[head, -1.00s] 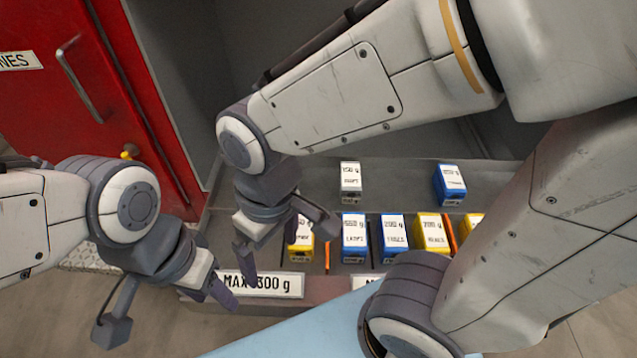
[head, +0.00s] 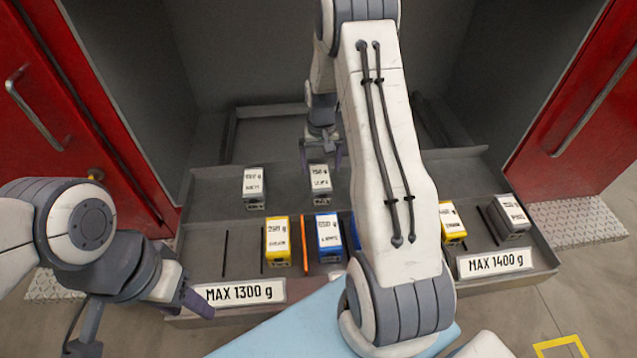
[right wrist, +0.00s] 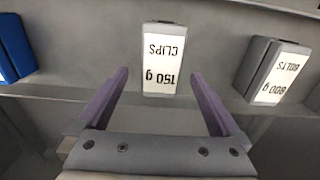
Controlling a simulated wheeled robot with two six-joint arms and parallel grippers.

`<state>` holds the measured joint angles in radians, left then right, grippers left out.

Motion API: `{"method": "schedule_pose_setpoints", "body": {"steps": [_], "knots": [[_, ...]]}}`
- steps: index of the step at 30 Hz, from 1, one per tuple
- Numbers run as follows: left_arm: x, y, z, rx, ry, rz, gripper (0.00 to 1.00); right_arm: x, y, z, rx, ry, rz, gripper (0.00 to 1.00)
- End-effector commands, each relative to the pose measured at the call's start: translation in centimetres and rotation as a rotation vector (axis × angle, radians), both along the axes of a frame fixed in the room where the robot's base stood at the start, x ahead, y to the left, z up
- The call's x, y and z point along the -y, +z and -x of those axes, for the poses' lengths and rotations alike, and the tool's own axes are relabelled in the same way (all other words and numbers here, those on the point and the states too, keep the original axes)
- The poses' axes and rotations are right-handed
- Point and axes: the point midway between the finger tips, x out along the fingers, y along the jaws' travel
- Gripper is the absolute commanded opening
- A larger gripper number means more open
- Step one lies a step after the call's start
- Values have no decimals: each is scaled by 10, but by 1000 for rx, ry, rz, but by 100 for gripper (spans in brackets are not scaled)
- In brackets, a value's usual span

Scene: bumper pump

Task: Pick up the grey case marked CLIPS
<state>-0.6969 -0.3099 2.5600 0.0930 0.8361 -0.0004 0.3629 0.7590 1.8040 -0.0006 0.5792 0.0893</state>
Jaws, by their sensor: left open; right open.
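The grey case marked CLIPS, 150 g (head: 320,184), stands in the back row of the grey drawer. It also shows in the right wrist view (right wrist: 163,60), label upside down. My right gripper (head: 321,163) is open at the case's far end in the head view. In the right wrist view my open right fingers (right wrist: 160,75) point at the case, with its near end between the tips in the picture and a gap on each side. I cannot tell how high the fingers are above it. My left gripper (head: 140,325) is open and empty at the lower left, outside the drawer.
Another grey case, marked BOLTS, 800 g (right wrist: 274,70), stands to one side; a blue case (right wrist: 14,48) is on the other. The front row holds yellow (head: 278,242), blue (head: 329,238) and grey (head: 510,217) cases between dividers. My right arm hides part of the drawer.

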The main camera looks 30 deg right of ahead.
Motion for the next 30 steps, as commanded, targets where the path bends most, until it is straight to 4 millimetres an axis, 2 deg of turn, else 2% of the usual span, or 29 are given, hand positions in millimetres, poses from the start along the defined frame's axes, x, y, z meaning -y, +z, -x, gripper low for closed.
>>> {"method": "schedule_pose_setpoints", "body": {"steps": [8,15,24,25,29,30], "knots": [[0,10,0,0,0,0,50,-2,-23,1,-3,1,-1,100],[0,20,0,0,0,0,50,-4,-57,1,-1,1,0,100],[0,20,0,0,0,0,50,-3,-64,0,3,1,1,100],[0,20,0,0,0,0,50,-3,-64,0,3,1,1,96],[0,20,0,0,0,0,50,-3,-64,0,2,2,1,46],[0,20,0,0,0,0,50,-3,-64,0,2,2,1,31]]}}
